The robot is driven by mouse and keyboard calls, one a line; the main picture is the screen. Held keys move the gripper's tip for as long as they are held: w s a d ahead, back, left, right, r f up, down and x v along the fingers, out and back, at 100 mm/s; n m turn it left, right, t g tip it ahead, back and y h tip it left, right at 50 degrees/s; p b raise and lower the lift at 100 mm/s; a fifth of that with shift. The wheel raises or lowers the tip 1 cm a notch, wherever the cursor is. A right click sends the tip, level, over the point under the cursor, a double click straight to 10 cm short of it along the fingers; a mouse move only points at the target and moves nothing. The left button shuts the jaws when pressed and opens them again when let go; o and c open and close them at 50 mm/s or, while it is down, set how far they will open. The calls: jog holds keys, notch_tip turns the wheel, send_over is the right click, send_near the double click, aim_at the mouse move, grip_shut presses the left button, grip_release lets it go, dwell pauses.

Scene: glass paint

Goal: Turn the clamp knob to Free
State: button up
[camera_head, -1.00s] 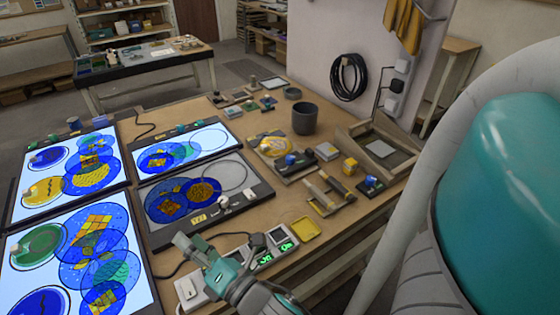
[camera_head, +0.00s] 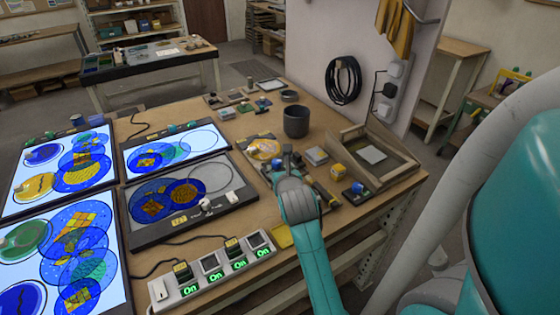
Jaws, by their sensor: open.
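The yellow round glass piece (camera_head: 263,148) lies on a dark fixture near the middle of the workbench. A small blue knob (camera_head: 276,163) shows beside it, partly covered by my gripper. My gripper (camera_head: 287,150) is open and hangs over the right side of this fixture. I cannot tell whether its fingers touch the knob. A second blue knob (camera_head: 357,187) stands on a small dark base further right. No label reading Free is legible, so I cannot tell which knob is the clamp knob or where it points.
A dark cup (camera_head: 296,121) stands just behind my gripper. A wooden-framed tray (camera_head: 405,165) is to the right. Lit panels (camera_head: 178,150) with coloured glass lie to the left. A power strip (camera_head: 215,267) with several green On displays lies at the front.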

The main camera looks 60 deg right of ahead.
aim_at(276, 161)
jog(key=x, duration=0.9)
jog(key=shift+w, duration=0.2)
grip_shut()
